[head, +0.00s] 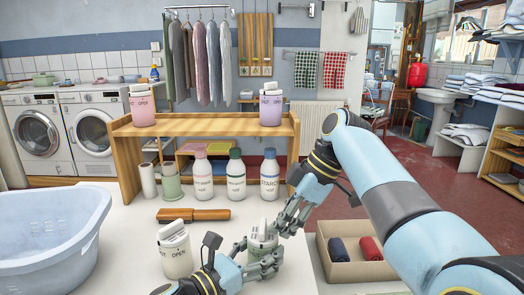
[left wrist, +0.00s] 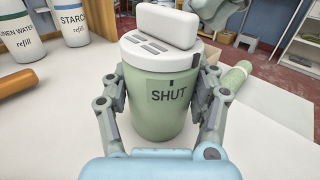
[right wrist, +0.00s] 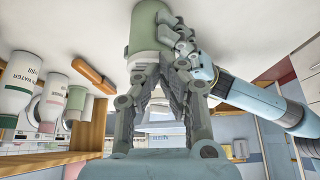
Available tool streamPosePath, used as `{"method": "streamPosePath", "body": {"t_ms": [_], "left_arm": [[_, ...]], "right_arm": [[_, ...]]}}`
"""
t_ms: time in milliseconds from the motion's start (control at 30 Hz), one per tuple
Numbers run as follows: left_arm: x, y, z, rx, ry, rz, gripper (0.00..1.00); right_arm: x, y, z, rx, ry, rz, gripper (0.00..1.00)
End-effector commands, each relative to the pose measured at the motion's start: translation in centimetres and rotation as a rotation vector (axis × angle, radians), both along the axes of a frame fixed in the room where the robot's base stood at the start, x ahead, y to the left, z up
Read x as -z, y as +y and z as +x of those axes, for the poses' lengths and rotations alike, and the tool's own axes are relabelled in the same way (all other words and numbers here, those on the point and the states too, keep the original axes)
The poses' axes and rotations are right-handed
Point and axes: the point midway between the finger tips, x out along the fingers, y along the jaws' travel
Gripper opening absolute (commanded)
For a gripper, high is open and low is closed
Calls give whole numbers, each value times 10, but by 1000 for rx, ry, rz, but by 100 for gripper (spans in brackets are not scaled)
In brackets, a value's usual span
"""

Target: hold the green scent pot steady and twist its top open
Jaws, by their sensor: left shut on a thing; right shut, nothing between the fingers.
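The green scent pot (head: 262,246) stands on the white table; its green body with the word SHUT fills the middle of the left wrist view (left wrist: 157,112). Its white top (left wrist: 160,50) has slots and a raised white bar. A short dark mark sits above the word. My left gripper (head: 257,265) is shut on the pot's body, one finger on each side.
A white pot (head: 175,252) stands left of the green one, with a brush (head: 194,215) behind it. Several refill bottles (head: 236,176) stand in front of a wooden shelf (head: 205,128). A blue basin (head: 50,240) is at left. An open box (head: 350,270) with rolled cloths is at right.

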Motion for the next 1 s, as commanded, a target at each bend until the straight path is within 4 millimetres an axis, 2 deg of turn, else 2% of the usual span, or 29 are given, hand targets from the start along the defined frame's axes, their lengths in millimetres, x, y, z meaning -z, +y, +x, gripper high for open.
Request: {"method": "streamPosePath", "body": {"t_ms": [400, 1000], "left_arm": [[1, 0, 0, 0, 1, 1, 26], [1, 0, 0, 0, 1, 1, 26]], "right_arm": [[0, 0, 1, 0, 0, 0, 0], [0, -2, 18, 0, 0, 0, 0]]}}
